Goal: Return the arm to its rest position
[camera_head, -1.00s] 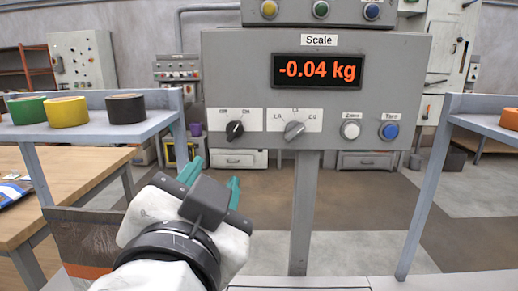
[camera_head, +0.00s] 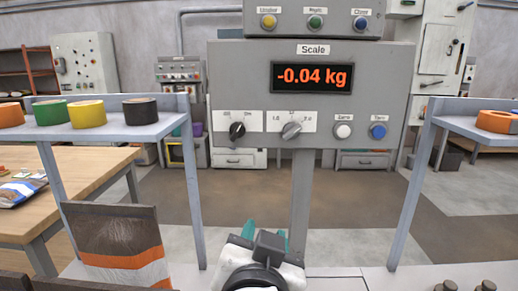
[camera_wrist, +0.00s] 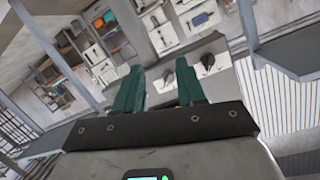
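My gripper (camera_head: 263,231) is low in the middle of the head view, in front of the scale post, with its teal fingers pointing away from me. In the wrist view the two teal fingers of my gripper (camera_wrist: 159,88) stand apart with nothing between them. The scale panel (camera_head: 230,85) stands upright ahead and reads -0.04 kg. Its knobs (camera_head: 291,130) also show in the wrist view (camera_wrist: 208,62), beyond the fingers. My gripper is clear of the panel.
A brown, orange and white bag (camera_head: 120,240) stands at the lower left. A left shelf (camera_head: 100,130) holds tape rolls; a right shelf (camera_head: 460,124) holds an orange roll. A wooden table (camera_head: 75,165) is at the left. Open floor (camera_head: 380,200) lies beyond.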

